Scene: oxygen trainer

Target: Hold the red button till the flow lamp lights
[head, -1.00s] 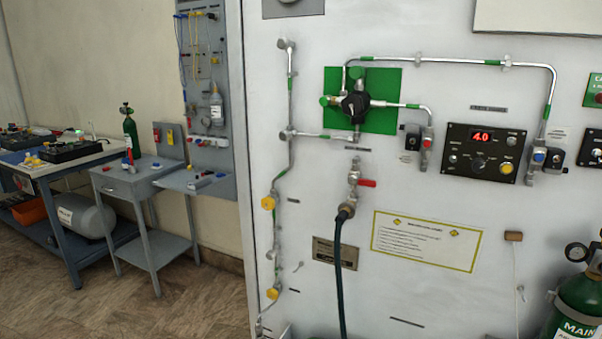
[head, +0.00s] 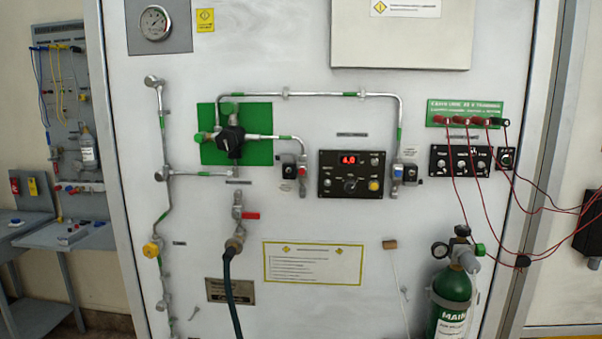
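A pale upright panel board fills most of the head view. A small fitting with a red part (head: 302,171) sits below the end of the pipe from the green plate; I cannot tell for sure whether the red part is the button. A black control box (head: 351,174) beside it shows a red "4.0" display (head: 352,161), knobs and a yellow round button or lamp (head: 375,185). No lamp is clearly labelled as the flow lamp at this size. Neither of my grippers is in view.
A green plate (head: 208,153) carries a black regulator (head: 230,138). A red-handled valve (head: 250,215) feeds a dark hose. A green cylinder (head: 452,298) stands front right. Red leads (head: 540,208) hang at the right. A grey bench (head: 85,236) is at the left.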

